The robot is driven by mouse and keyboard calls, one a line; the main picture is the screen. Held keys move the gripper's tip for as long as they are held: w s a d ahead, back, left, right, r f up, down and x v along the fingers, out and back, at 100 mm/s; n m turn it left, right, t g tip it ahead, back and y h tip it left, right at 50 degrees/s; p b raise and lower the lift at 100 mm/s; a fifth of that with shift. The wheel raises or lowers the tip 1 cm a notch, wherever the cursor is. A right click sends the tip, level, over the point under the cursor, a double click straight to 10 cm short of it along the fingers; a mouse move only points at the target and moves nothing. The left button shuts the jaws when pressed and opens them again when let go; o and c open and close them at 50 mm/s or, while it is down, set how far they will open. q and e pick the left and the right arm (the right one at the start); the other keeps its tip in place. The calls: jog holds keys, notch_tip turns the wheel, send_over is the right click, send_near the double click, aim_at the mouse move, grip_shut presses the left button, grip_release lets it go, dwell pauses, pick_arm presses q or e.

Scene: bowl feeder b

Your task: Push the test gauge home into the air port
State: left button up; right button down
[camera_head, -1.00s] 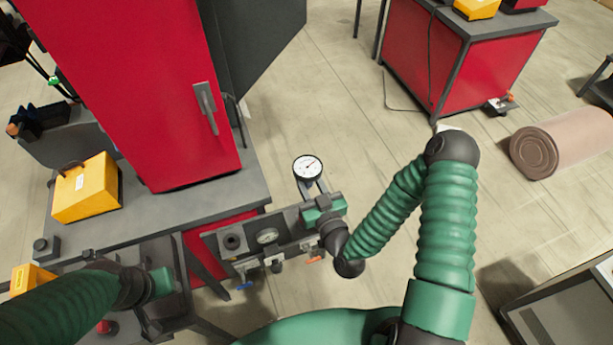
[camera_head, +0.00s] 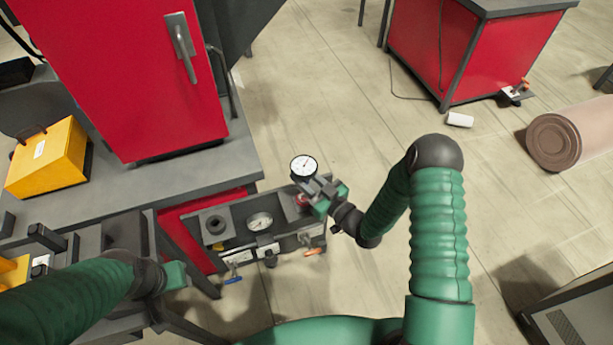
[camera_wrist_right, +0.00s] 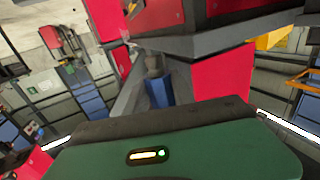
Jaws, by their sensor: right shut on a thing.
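The test gauge, a round white dial with a black rim (camera_head: 303,166), is at the tips of my right gripper (camera_head: 316,187) in the head view. The gripper is shut on it, above the far right end of the grey valve panel (camera_head: 240,206). A red ring-shaped part (camera_head: 302,200) shows just below the jaws; whether this is the air port is unclear, and the gauge's stem is hidden. My left gripper (camera_head: 178,275) is low at the left, beside the panel; its fingers are not clear. The right wrist view shows mostly the green gripper housing, not the gauge.
The panel carries a dark round socket (camera_head: 216,224), a fixed dial (camera_head: 260,221), a blue lever (camera_head: 233,280) and an orange lever (camera_head: 312,251). A red cabinet (camera_head: 130,80) and a yellow box (camera_head: 47,160) stand on the bench behind.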

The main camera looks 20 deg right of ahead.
jog(key=shift+a+f+b, duration=0.15)
jog(key=shift+f+b, duration=0.3)
jog(key=shift+f, duration=0.05)
notch_tip(320, 180, down, 5)
jog(key=b, duration=0.4)
jog(key=shift+r, duration=0.1)
jog(key=shift+f+b, duration=0.9)
jog(key=shift+f, duration=0.2)
dwell(3.3)
jog(key=shift+r, duration=0.15)
dwell(2.2)
